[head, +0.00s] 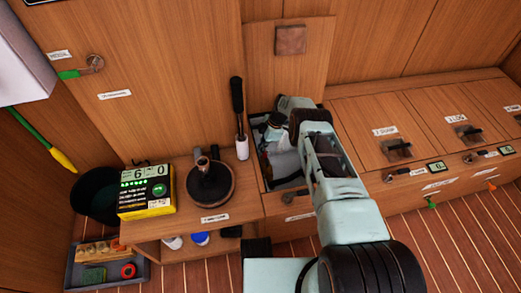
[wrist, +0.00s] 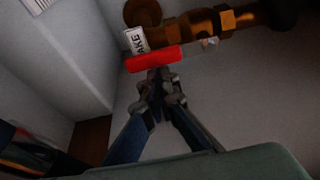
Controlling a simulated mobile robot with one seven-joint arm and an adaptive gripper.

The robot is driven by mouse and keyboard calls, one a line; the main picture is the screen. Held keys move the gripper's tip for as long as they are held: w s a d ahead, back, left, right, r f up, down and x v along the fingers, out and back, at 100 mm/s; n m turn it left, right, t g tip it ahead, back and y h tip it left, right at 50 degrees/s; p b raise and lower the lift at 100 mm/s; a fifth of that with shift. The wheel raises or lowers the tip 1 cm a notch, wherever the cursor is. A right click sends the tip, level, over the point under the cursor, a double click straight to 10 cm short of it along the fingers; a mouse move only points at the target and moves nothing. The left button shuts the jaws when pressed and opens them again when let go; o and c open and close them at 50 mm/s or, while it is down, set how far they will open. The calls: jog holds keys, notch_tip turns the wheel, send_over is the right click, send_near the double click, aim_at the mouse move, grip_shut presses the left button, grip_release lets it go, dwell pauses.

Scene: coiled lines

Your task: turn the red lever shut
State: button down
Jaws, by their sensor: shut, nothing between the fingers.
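The red lever (wrist: 154,58) shows in the wrist view, just below a brass valve and pipe (wrist: 205,27). It lies roughly along the line of the pipe. A white label (wrist: 136,40) ending in "AKE" sits just above its left end. My gripper (wrist: 159,78) is shut and empty, with its fingertips right at the lever's lower edge; I cannot tell whether they touch it. In the head view my arm reaches down into an open bench locker (head: 262,168).
The locker's pale walls (wrist: 85,50) stand close on the left in the wrist view. In the head view a raised lid (head: 289,75) stands behind the opening. A black-handled brush (head: 238,110), a round dark object (head: 211,186) and a yellow box (head: 146,190) stand left of it.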

jog(key=shift+w+d+m, duration=0.15)
jog(key=shift+d+m, duration=0.2)
jog(key=shift+m, duration=0.25)
jog(key=shift+w+d+r+m+t+p, duration=0.1)
jog(key=shift+d+m+t+p, duration=0.2)
jog(key=shift+m+t+p, duration=0.1)
jog(key=d+m, duration=0.1)
jog(key=d+m+t, duration=0.1)
jog(key=m, duration=0.1)
jog(key=shift+w, duration=0.1)
jog(key=s+d+m+t+h, duration=0.2)
jog(key=s+d+m+h, duration=0.1)
jog(key=m, duration=1)
jog(key=shift+s+d+t+p, duration=0.3)
jog(key=shift+s+d+t, duration=0.15)
jog(key=shift+d, duration=0.75)
